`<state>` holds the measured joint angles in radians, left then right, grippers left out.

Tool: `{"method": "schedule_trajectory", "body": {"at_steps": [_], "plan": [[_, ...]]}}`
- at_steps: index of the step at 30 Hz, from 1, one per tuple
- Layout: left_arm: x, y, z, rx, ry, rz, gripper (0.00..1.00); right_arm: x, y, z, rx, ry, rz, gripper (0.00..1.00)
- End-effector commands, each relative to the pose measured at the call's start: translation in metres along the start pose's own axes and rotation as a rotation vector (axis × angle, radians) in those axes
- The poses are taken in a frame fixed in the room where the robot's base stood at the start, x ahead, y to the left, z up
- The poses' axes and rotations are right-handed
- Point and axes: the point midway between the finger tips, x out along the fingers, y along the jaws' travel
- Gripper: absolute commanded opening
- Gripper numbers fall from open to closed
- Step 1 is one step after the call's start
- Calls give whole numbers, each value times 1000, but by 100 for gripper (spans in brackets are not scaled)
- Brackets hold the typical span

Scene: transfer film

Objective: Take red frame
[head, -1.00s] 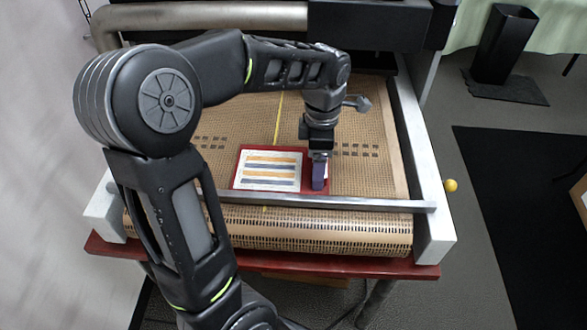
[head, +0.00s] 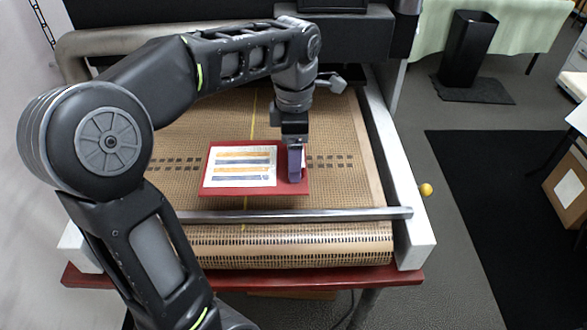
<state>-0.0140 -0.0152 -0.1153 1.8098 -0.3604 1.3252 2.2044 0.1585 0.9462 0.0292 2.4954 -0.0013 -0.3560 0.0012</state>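The red frame (head: 242,190) is a flat red rectangle with a white sheet of orange and dark stripes (head: 240,167) on it. It appears to be held a little above the woven belt of the machine. My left gripper (head: 296,164), with purple fingers, points down at the right end of the frame and appears shut on it. The fingertips are partly hidden. My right gripper is out of view.
The frame is over the tan mesh belt (head: 340,185), behind a metal rod (head: 300,214). A pale side rail with a yellow knob (head: 426,189) bounds the belt on the right. A black bin (head: 468,48) and a cardboard box (head: 566,192) stand farther right.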

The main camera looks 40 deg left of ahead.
Motion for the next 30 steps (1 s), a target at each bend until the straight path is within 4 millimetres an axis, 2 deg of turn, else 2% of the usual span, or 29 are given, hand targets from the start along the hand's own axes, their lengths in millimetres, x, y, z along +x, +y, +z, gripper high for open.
{"method": "schedule_trajectory", "body": {"at_steps": [3, 7, 30], "plan": [[-18, 0, 0, 0, -1, 1, 26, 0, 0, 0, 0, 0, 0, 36], [-26, 0, 0, 1, 1, 0, 26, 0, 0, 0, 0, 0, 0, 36], [-26, 0, 0, 0, 1, 0, 26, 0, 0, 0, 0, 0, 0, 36]]}}
